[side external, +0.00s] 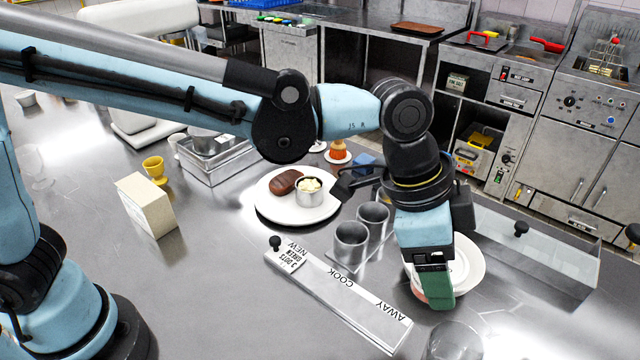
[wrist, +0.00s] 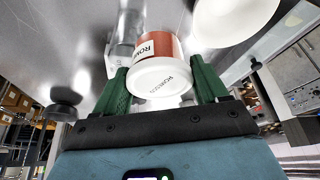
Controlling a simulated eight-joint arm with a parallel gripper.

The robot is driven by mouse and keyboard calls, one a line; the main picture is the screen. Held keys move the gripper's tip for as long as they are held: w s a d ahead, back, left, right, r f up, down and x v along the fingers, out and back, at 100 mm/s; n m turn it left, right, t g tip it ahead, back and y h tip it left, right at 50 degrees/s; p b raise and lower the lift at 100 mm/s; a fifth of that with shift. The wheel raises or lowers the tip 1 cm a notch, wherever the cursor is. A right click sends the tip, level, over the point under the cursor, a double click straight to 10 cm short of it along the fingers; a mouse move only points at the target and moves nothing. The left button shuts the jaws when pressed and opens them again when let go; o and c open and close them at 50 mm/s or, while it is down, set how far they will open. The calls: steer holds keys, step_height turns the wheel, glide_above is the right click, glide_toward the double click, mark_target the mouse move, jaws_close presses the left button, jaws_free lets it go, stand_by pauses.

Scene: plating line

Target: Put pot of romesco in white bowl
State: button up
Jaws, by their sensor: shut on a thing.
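The pot of romesco (wrist: 158,72) is a red-orange tub with a printed label and a white lettered lid. In the wrist view it sits between the two green fingers of my gripper (wrist: 158,88), which is shut on it. In the side view my gripper (side external: 434,284) points down at the right of the counter, and a sliver of the red pot (side external: 418,294) shows beside its finger. The white bowl (side external: 478,266) is right behind my gripper there, partly hidden by it. A white rounded form, likely the bowl (wrist: 235,22), shows at the upper right of the wrist view.
Two steel cups (side external: 352,242) stand left of my gripper, behind a lettered metal strip (side external: 340,300). A white plate (side external: 268,208) holds brown food and a small steel cup. A clear glass (side external: 455,342) stands at the front. A steel trough (side external: 545,258) lies to the right.

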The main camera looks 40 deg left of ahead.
mark_target(464, 257)
steer(key=w+d, duration=0.1)
steer(key=w+d+f, duration=0.1)
steer(key=shift+d, duration=0.3)
steer(key=shift+w+f, duration=0.15)
steer(key=shift+w, duration=0.1)
steer(key=w+a+f, duration=0.1)
steer(key=w+f, duration=0.1)
steer(key=w, duration=0.1)
steer(key=w+a+f, duration=0.2)
steer(key=w, duration=0.2)
steer(key=w+a+f, duration=0.1)
steer(key=w+f, duration=0.2)
steer(key=shift+w+a, duration=0.15)
steer(key=shift+a, duration=0.2)
steer(key=shift+f, duration=1.95)
steer(key=shift+f, duration=0.15)
steer(key=o, duration=0.8)
